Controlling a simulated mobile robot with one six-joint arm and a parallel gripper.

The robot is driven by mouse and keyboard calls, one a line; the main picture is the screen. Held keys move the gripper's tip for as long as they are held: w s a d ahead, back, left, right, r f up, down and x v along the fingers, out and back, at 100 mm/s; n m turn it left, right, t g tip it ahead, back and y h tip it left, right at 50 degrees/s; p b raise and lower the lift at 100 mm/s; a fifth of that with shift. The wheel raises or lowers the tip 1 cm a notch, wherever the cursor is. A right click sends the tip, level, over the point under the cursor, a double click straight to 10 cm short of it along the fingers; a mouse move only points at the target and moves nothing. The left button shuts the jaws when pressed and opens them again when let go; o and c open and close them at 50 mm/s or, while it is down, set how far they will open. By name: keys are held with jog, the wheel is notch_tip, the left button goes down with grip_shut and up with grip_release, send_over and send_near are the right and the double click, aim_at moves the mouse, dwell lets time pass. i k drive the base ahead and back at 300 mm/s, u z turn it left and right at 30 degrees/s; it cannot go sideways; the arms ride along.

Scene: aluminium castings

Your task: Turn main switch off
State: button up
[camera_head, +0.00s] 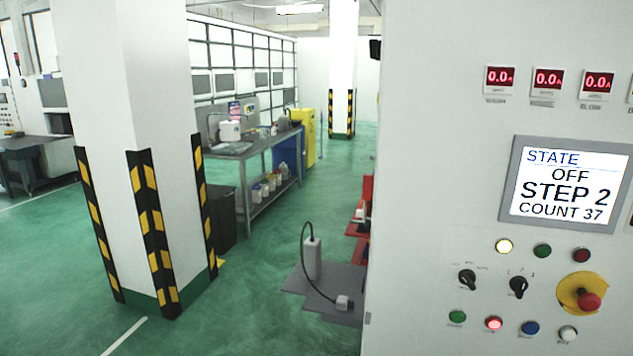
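A pale control panel (440,200) fills the right side of the view. It carries two black rotary knobs, one on the left (467,280) and one on the right (518,286). Their labels are too small to read, so I cannot tell whether either is the main switch. The screen (570,184) reads STATE OFF, STEP 2, COUNT 37. A red mushroom button on a yellow base (581,296) sits to the right of the knobs. A white lamp (503,246) and a red button (493,323) look lit. My gripper is not in view.
Red displays (499,79) reading 0.0 line the panel's top. A white pillar with striped guards (150,120) stands at left. A grey plate (340,283) bearing a cabled box sits left of the panel. Green floor (235,320) is open between pillar and plate.

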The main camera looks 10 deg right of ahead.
aim_at(368, 179)
jog(key=z, duration=0.05)
jog(key=k, duration=0.25)
jog(key=u, duration=1.9)
jog(key=k, duration=0.65)
jog(key=z, duration=0.35)
jog(key=i, duration=1.7)
jog(key=u, duration=0.25)
